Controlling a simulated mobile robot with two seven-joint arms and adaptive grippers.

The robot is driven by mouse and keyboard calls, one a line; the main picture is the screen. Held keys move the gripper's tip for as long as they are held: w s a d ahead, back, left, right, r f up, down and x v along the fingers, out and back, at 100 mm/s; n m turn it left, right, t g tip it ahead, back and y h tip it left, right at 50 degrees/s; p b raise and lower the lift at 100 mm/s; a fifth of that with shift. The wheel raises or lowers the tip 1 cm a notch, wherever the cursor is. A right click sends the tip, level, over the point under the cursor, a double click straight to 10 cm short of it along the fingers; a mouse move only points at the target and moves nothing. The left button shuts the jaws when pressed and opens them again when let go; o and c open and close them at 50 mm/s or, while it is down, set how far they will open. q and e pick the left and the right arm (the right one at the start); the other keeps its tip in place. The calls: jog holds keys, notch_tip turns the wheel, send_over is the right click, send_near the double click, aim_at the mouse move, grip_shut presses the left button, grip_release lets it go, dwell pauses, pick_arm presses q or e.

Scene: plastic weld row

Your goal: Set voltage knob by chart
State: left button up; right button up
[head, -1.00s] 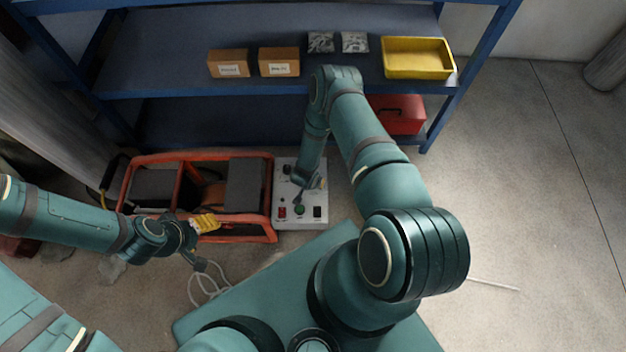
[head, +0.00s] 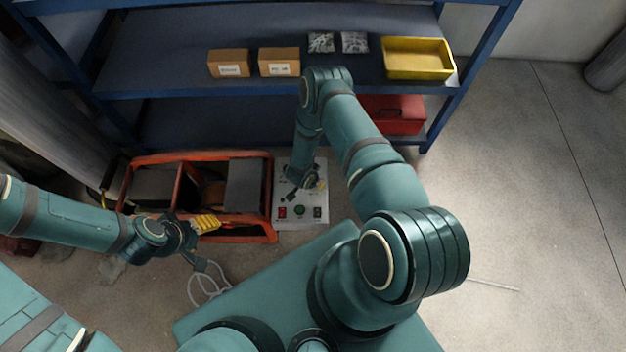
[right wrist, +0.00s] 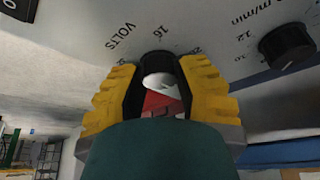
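The voltage knob (right wrist: 158,62) is black and sits on a light grey panel marked VOLTS, with 16 and 20 beside it in the right wrist view. My right gripper (right wrist: 160,72) has one yellow finger on each side of this knob; contact with it is unclear. In the head view my right gripper (head: 292,180) covers the upper left of the control panel (head: 315,214). The knob's pointer is not readable. My left gripper (head: 209,243) is open and empty, in front of the orange-framed machine (head: 197,158). I see no readable chart.
A second black knob (right wrist: 287,47), marked m/min, is to the right. A red switch (head: 282,212), a green button (head: 300,211) and a black switch (head: 317,212) line the panel's lower edge. A blue shelf (head: 190,85) stands behind.

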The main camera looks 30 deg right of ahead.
jog(key=o, duration=0.5)
jog(key=shift+d, duration=0.1)
jog(key=v, duration=1.2)
jog(key=s+a+r+n+y, duration=0.2)
jog(key=a+r+n, duration=0.1)
jog(key=a+r, duration=0.1)
jog(key=s+a+r+n+y, duration=0.3)
jog(key=a+r+n, duration=0.1)
jog(key=r, duration=0.3)
jog(key=s+a+r+n+y, duration=0.2)
jog(key=a+r+n+y, duration=0.1)
jog(key=a+r+n, duration=0.1)
jog(key=shift+s+a+r, duration=0.1)
jog(key=shift+a+r, duration=0.25)
jog(key=shift+r, duration=0.25)
jog(key=shift+s+a+r, duration=0.15)
jog(key=shift+a+r, duration=0.15)
jog(key=shift+r, duration=0.3)
